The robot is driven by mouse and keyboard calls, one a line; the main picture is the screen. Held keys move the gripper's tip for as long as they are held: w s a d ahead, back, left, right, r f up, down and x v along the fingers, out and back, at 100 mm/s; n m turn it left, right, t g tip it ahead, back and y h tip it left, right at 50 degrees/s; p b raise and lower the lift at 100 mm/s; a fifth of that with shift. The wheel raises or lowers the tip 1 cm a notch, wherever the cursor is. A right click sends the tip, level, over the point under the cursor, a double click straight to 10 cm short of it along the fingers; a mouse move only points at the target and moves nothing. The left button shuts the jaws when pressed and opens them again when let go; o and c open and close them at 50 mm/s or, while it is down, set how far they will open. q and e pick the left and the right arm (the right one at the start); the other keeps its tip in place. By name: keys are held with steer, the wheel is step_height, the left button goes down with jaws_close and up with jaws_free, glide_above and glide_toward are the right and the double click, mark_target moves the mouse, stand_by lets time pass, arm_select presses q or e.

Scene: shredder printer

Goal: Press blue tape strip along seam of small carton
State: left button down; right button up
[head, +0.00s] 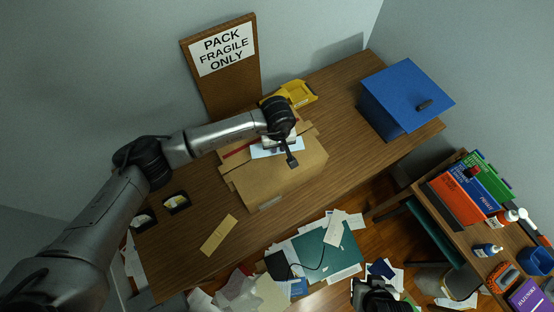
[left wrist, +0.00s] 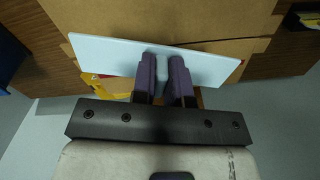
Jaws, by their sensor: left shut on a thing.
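The small carton (head: 285,182) is a brown cardboard box with flaps on the wooden table; its cardboard also shows in the left wrist view (left wrist: 160,16). My left gripper (head: 291,158) is above its far part. In the left wrist view, the purple fingers of my left gripper (left wrist: 164,75) are shut on the pale blue tape strip (left wrist: 105,52). The strip lies crosswise over the cardboard; I cannot tell whether it touches. In the head view the strip (head: 262,153) is partly hidden by my gripper. My right gripper (head: 375,298) is at the bottom edge, its fingers unclear.
A yellow tray (head: 299,93) stands behind the carton. A blue box (head: 400,98) is at the table's right end. A sign board (head: 222,65) leans at the back. A yellowish strip (head: 218,235) lies front left. Papers (head: 335,228) litter the floor.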

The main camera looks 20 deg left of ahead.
mark_target(272, 162)
arm_select(q)
steer(key=w+a+n, duration=0.1)
steer(key=n, duration=0.1)
steer(key=w+a+f+n, duration=0.1)
steer(key=w+a, duration=0.1)
steer(key=shift+a+f+n, duration=0.2)
steer(key=shift+n, duration=0.2)
step_height(272, 162, down, 6)
steer(key=b, duration=0.6)
steer(key=shift+r, duration=0.2)
steer(key=shift+f+b, duration=0.55)
